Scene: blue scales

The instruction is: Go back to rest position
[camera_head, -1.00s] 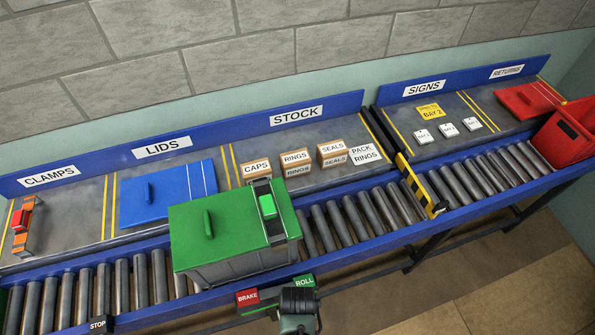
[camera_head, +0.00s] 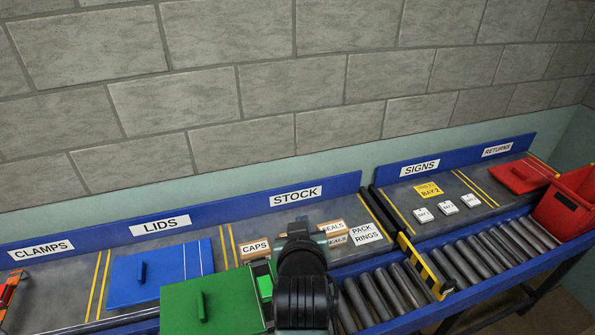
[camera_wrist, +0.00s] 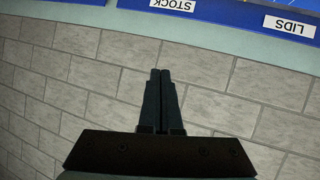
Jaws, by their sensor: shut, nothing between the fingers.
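My gripper shows in the wrist view (camera_wrist: 160,75) with its two dark fingers together and nothing between them. Behind the fingers is the grey block wall, with the STOCK and LIDS labels upside down at the top edge. In the head view my arm rises at the bottom centre, in front of the STOCK section, and its fingertips cannot be made out there. It hides part of the boxes and rollers.
A blue lid (camera_head: 160,272) lies in the LIDS section. A CAPS box (camera_head: 255,250) and other stock boxes stand behind my arm. A yellow-black barrier (camera_head: 425,268) crosses the rollers (camera_head: 480,258). A red bin (camera_head: 566,208) is at far right.

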